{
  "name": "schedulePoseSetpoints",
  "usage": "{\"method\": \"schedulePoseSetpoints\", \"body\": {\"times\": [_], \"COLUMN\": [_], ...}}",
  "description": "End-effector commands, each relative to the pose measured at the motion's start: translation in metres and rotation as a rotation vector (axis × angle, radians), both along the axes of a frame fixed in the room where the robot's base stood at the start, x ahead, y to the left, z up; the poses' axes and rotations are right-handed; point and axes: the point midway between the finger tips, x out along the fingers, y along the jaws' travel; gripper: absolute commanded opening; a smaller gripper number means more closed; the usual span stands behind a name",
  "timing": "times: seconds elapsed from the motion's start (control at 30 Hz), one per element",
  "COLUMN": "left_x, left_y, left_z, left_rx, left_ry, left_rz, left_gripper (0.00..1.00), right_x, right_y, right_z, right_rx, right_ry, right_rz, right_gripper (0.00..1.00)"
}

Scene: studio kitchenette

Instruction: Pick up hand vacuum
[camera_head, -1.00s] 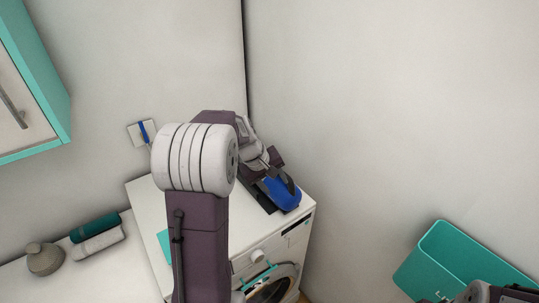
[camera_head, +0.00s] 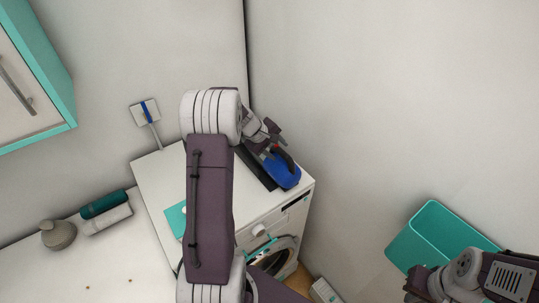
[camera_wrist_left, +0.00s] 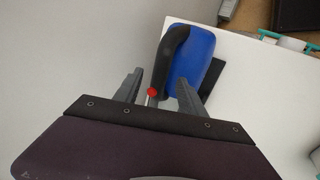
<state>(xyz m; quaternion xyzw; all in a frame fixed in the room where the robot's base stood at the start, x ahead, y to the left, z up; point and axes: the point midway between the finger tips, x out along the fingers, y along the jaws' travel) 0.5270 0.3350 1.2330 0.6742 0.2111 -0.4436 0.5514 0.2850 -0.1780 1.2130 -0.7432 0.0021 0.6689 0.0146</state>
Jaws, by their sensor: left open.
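The hand vacuum (camera_head: 283,172) has a blue body and a dark handle, and sits on top of the white washing machine near its right corner. It also shows in the left wrist view (camera_wrist_left: 196,62), where its dark handle runs down toward my jaws. My left gripper (camera_head: 272,138) is open at the vacuum. In the left wrist view its two fingers (camera_wrist_left: 158,88) stand on either side of the lower handle end and a red spot. I cannot tell whether they touch it. My right gripper's jaws are not clear; only part of my right arm shows at the lower right.
The washing machine top (camera_head: 158,172) carries a dark flat base under the vacuum and a teal item (camera_head: 176,219). Walls stand close behind and to the right. A teal bin (camera_head: 440,232) is at the right. Rolled towels (camera_head: 106,211) and a grey vase (camera_head: 58,234) lie left.

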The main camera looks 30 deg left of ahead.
Motion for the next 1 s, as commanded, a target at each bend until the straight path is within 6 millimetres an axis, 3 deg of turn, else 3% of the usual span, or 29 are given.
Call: {"method": "schedulePoseSetpoints", "body": {"times": [0.3, 0.47, 1.0], "left_x": [0.0047, 0.0046, 0.0048], "left_y": [-0.0014, -0.0014, -0.0014], "left_z": [-0.0085, -0.0083, -0.0078], "left_rx": [0.002, 0.001, 0.001], "left_ry": [-0.001, -0.001, -0.001], "left_rz": [0.0, 0.0, 0.0], "left_gripper": [0.45, 0.0, 0.0], "right_x": [-0.0002, -0.0002, -0.0002], "right_y": [0.0, 0.0, 0.0], "right_z": [0.0016, 0.0016, 0.0017], "right_rx": [0.0, 0.0, 0.0], "right_ry": [0.001, 0.001, 0.001], "right_rz": [0.0, 0.0, 0.0], "right_gripper": [0.0, 0.0, 0.0]}}
